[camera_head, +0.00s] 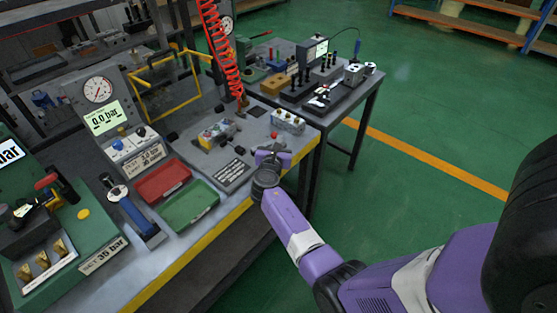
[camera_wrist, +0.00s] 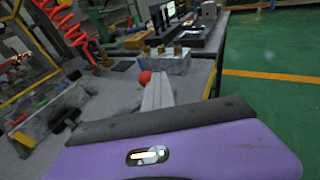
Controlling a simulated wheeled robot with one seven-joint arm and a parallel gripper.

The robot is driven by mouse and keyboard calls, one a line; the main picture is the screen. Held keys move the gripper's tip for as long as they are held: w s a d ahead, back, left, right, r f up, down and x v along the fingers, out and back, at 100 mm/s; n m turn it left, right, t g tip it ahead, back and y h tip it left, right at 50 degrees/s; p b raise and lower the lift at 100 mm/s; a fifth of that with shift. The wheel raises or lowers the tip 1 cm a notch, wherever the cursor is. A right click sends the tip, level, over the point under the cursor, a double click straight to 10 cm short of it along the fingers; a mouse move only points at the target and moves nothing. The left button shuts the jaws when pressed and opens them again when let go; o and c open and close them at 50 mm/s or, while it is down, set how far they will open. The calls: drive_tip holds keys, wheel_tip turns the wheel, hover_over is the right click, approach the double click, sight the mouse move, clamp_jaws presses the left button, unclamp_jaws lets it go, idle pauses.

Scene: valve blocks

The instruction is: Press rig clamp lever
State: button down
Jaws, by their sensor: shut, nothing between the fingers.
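A red ball knob (camera_head: 274,134), which looks like the end of the clamp lever, stands near the front right of the grey bench. In the wrist view the red knob (camera_wrist: 145,77) is just beyond and left of my fingertips. The lever's arm is mostly hidden, and I cannot tell whether my fingers touch the knob. My gripper (camera_head: 280,144) is shut and empty, low over the bench's front edge; its pale fingers also show in the wrist view (camera_wrist: 158,90).
A grey block with several brass ports (camera_head: 288,121) stands just behind the knob. A red coiled hose (camera_head: 222,50) hangs behind the rig. A red tray (camera_head: 163,182) and a green tray (camera_head: 190,206) lie to the left. Green floor is free at right.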

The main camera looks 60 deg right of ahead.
drive_tip(key=shift+w+d, duration=0.4)
drive_tip(key=shift+d, duration=0.15)
drive_tip(key=shift+w+d+b, duration=0.35)
drive_tip(key=shift+w+d, duration=0.25)
